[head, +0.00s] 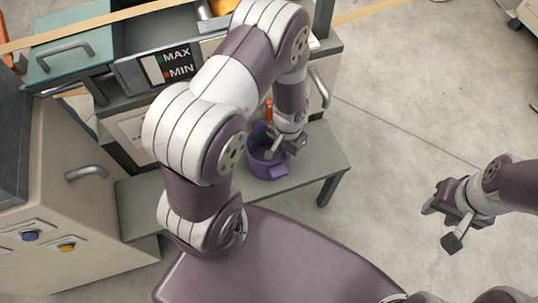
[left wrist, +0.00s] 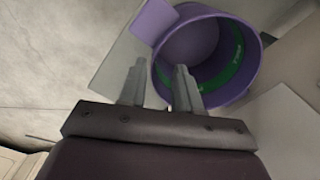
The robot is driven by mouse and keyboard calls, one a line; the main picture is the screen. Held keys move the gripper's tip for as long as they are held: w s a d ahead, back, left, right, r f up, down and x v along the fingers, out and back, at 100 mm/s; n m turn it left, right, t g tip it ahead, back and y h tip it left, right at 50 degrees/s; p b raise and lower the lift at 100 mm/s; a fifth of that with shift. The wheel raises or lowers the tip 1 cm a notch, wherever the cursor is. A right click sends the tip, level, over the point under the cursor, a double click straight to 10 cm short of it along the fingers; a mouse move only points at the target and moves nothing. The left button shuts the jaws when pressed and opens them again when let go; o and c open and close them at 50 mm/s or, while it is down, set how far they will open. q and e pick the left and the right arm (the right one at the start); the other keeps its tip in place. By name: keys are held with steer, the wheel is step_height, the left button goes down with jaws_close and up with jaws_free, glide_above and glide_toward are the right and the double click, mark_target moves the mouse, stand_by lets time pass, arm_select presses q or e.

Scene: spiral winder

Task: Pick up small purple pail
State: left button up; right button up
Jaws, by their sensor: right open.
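The small purple pail (head: 262,167) stands upright on a low grey bench, partly hidden by my left arm in the head view. In the left wrist view the pail (left wrist: 195,40) shows its open mouth, a green band inside and a flat purple tab on its rim. My left gripper (head: 284,149) is at the pail's rim. In the left wrist view the left gripper (left wrist: 160,85) has its fingers apart, one outside the pail wall and one over its mouth. Contact cannot be told. My right gripper (head: 441,222) is open and empty over the floor at the right.
The grey bench (head: 318,160) has bare room right of the pail. Behind it stands a machine with a MAX/MIN panel (head: 168,67). An orange upright object (head: 268,110) is just behind the pail. A cabinet (head: 75,200) with buttons stands at the left.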

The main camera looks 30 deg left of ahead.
arm_select(q)
steer(key=shift+s+d+f, duration=0.1)
steer(key=shift+d+f, duration=0.05)
steer(key=shift+f, duration=0.8)
step_height(320, 180, down, 5)
steer(key=b, duration=0.2)
steer(key=shift+f+b, duration=0.1)
steer(key=shift+b, duration=0.2)
steer(key=shift+d, duration=0.1)
jaws_close()
